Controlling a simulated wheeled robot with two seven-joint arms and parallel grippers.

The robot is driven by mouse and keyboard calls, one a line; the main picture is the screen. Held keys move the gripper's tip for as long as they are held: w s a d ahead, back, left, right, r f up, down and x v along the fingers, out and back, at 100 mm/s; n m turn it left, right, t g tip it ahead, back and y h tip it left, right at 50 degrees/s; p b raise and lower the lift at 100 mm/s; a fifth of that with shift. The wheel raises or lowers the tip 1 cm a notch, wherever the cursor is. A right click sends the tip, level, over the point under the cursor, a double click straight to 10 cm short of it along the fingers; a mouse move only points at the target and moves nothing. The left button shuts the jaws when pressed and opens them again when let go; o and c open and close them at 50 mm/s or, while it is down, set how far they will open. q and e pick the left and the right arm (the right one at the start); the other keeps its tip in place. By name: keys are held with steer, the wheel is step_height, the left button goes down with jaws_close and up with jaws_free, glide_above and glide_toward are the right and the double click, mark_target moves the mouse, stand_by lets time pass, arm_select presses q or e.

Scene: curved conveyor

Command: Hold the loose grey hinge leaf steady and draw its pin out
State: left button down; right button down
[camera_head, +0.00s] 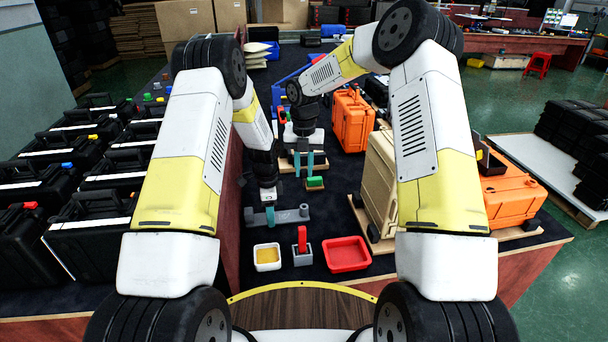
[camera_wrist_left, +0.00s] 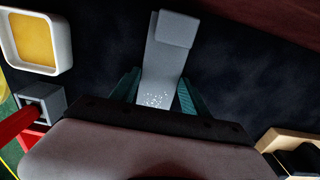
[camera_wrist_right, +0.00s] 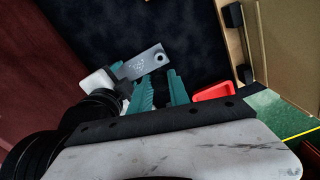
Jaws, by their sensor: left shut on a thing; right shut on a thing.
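The grey hinge leaf (camera_head: 290,215) lies near the front of the dark table in the head view. My left gripper (camera_head: 270,214) is shut on the leaf from above, at its left part. In the left wrist view, teal fingers flank the flat leaf (camera_wrist_left: 165,62). In the right wrist view, the leaf (camera_wrist_right: 140,66) shows a round, dark-centred barrel at its end. My right gripper (camera_head: 304,161) is farther back, apart from the leaf, with its teal fingers close together. It is shut on the pin, which its fingers (camera_wrist_right: 160,90) mostly hide.
In front of the leaf stand a white tray with yellow inside (camera_head: 267,266), a grey holder with a red handle (camera_head: 302,258) and a red tray (camera_head: 347,268). A small green block (camera_head: 315,182) sits behind it. A beige case (camera_head: 381,180) stands on the right.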

mark_target(304, 171)
steer(key=shift+r, duration=2.5)
arm_select(q)
steer(key=shift+c, duration=2.3)
jaws_free()
